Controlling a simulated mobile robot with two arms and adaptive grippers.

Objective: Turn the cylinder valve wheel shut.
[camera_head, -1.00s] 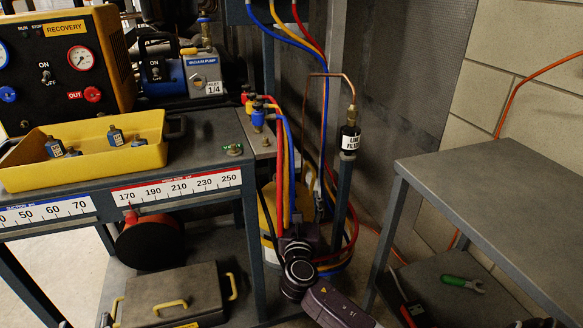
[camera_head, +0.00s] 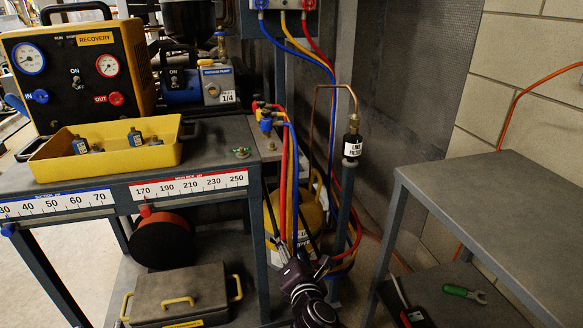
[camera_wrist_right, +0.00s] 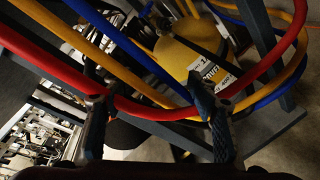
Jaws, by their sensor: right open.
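The yellow cylinder (camera_head: 312,222) stands on the floor behind the rack's right leg, partly hidden by red, yellow and blue hoses. Its yellow body with a white label (camera_wrist_right: 182,58) also shows in the right wrist view. I cannot make out the valve wheel in either view. My right gripper (camera_head: 303,258) is open, in front of the cylinder's lower part among the hoses. In the right wrist view its two fingers (camera_wrist_right: 152,102) are spread apart, with the red hose crossing between or just beyond them; contact is unclear. My left gripper is not in view.
The rack (camera_head: 215,165) with a yellow tray (camera_head: 60,172) stands left. A post with a black line filter (camera_head: 352,146) rises just right of the hoses. A grey table (camera_head: 500,190) stands right, with a green-handled wrench (camera_head: 462,291) on its lower shelf. Hoses crowd the cylinder.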

